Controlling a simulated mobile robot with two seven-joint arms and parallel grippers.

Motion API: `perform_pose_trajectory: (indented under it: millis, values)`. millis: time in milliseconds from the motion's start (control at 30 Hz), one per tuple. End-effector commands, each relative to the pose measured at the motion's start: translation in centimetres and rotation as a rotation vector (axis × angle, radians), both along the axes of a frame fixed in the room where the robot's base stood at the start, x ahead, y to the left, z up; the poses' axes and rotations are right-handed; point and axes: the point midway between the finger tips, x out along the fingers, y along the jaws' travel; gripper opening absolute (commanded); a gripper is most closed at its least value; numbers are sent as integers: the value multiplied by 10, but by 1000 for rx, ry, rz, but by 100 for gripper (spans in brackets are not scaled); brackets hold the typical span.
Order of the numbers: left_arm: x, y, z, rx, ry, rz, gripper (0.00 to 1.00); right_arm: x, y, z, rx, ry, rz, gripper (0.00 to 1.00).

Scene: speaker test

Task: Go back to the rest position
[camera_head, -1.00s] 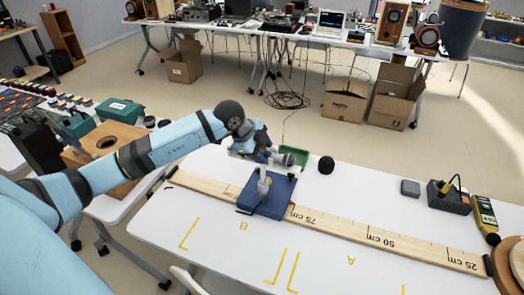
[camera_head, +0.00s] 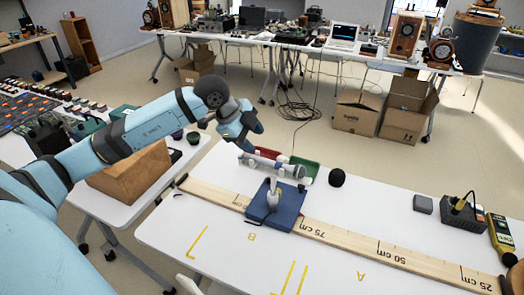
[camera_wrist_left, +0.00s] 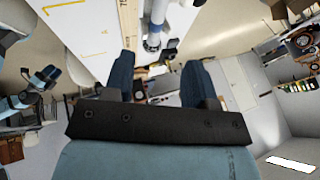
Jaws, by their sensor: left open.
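My left gripper (camera_head: 249,138) hangs from the arm that comes in from the left, above the table's far edge. In the left wrist view its two blue fingers (camera_wrist_left: 159,78) stand apart with nothing between them. A grey microphone-like thing (camera_head: 273,164) lies just below and to the right of the gripper in the head view, apart from it. A blue block (camera_head: 287,211) with a small grey stand (camera_head: 272,192) rests on the wooden ruler (camera_head: 350,244). In the left wrist view, a blue arm part at the left looks like my right arm; its jaws are unclear.
The white table (camera_head: 215,245) has a black rounded thing (camera_head: 337,177), a grey box (camera_head: 423,204), a dark power box (camera_head: 462,210) and a yellow meter (camera_head: 502,235) on its right side. A wooden box (camera_head: 135,172) stands at left.

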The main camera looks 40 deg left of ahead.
Motion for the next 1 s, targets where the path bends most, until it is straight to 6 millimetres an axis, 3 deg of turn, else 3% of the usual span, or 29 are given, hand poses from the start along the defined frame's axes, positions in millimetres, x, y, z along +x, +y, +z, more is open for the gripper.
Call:
perform_pose_trajectory:
  millis: [233,467,567,667,833,1000]
  values:
    - [-9,6,18,1,-1,0,51,0,0,0,2,0,-1,43]
    - [-10,5,19,-4,-1,-4,51,1,0,1,2,-1,-1,43]
    - [-12,-8,14,-48,-1,-54,51,1,0,4,2,-2,-2,43]
    - [-20,-40,2,-170,-15,-174,51,1,0,12,1,-2,-1,43]
    - [-44,-121,-9,-566,-152,-391,51,1,-1,32,-1,-8,-2,43]
    - [-63,-171,-5,-967,-417,-312,51,2,-2,55,-5,-17,-2,43]
